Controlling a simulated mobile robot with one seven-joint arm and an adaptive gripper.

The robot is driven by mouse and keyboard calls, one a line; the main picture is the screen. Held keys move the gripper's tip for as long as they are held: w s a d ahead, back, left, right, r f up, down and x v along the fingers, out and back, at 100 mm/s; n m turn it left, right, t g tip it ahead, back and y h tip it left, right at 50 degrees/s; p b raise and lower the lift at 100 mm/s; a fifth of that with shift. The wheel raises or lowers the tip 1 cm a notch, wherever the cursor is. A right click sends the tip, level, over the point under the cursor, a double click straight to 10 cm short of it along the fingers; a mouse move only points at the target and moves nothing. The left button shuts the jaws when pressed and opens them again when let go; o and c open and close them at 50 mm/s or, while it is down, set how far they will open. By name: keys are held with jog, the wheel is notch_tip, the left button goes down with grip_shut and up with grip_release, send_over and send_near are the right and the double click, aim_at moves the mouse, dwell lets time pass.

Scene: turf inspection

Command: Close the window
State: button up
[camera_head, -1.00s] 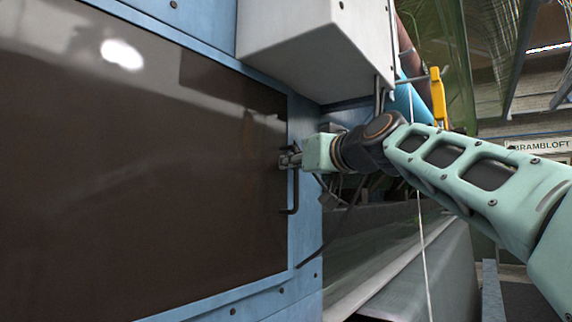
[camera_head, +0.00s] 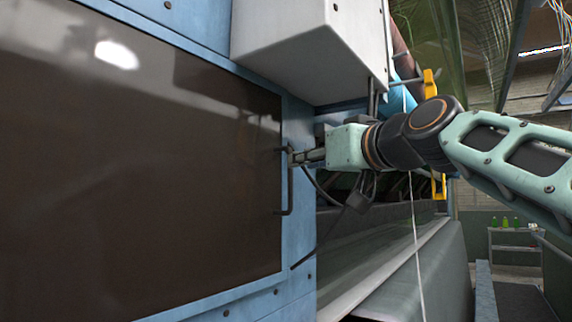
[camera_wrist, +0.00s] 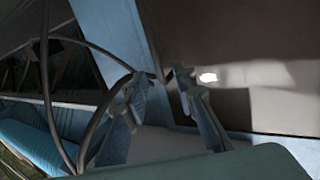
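The window (camera_head: 130,170) is a dark glossy panel on the left in the head view, set in a blue frame (camera_head: 298,110). It looks flush with the frame; a small gap would be hard to see. Its black bar handle (camera_head: 288,205) stands upright at the panel's right edge. My gripper (camera_head: 294,158) is just right of the handle's upper part. In the wrist view, the two fingertips (camera_wrist: 157,84) are spread with nothing clamped between them. The window (camera_wrist: 240,55) fills the upper right there. Whether a finger touches the handle I cannot tell.
A grey box (camera_head: 312,45) juts out above my gripper. Dark cables (camera_head: 325,240) hang below it, and a thin white cord (camera_head: 415,240) hangs to the right. A grey sloped cover (camera_head: 425,275) lies below. Yellow brackets (camera_head: 430,90) stand behind my arm.

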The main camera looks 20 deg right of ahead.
jog(key=shift+s+d, duration=0.1)
jog(key=shift+s, duration=1.8)
